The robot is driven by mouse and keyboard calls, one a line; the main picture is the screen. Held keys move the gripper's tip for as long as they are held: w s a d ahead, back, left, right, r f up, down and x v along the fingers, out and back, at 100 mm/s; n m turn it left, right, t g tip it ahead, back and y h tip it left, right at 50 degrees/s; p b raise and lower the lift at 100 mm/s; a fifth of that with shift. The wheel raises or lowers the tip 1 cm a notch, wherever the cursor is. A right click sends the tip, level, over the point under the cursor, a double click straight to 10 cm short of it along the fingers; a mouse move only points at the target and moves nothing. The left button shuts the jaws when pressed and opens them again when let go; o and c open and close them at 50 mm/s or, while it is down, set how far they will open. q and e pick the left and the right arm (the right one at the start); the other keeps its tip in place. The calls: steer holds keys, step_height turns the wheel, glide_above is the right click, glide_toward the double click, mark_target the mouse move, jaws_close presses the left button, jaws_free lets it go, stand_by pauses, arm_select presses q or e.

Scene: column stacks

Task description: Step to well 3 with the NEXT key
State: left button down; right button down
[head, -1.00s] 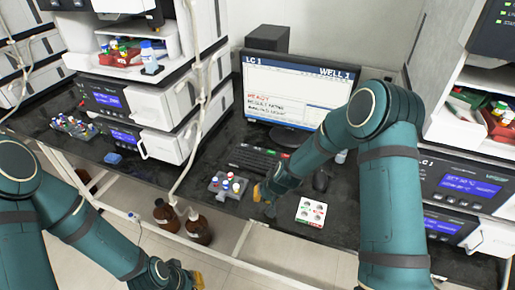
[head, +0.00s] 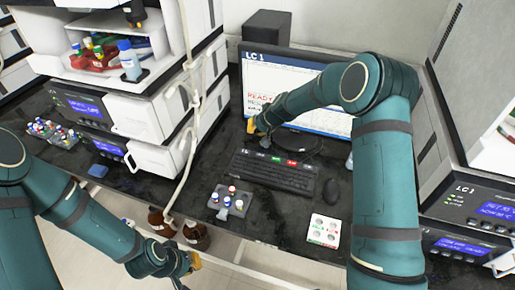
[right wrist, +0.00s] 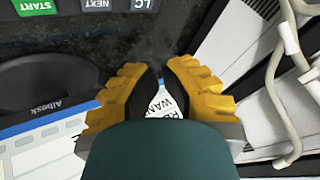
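The NEXT key (right wrist: 97,4) is dark grey with white letters, at the top edge of the right wrist view, between the green START key (right wrist: 35,6) and the LC key (right wrist: 140,4). These keys are on the black keyboard (head: 270,178) on the bench.
A mouse (head: 338,190) lies right of the keyboard. A vial rack (head: 228,203) and a white pad with round spots (head: 324,231) lie in front. Brown bottles (head: 196,235) stand below the bench edge. Instrument stacks flank both sides.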

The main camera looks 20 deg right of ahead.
mark_target(257, 154)
steer(key=shift+s+r, duration=0.1)
steer(key=shift+s, duration=0.15)
step_height(257, 154, down, 8)
steer(key=b, duration=0.5)
steer(key=shift+b, duration=0.4)
steer(key=shift+f+b, duration=0.35)
steer(key=shift+f, duration=0.1)
stand_by(0.9)
steer(key=shift+f+b, duration=0.4)
steer(key=shift+b, duration=0.1)
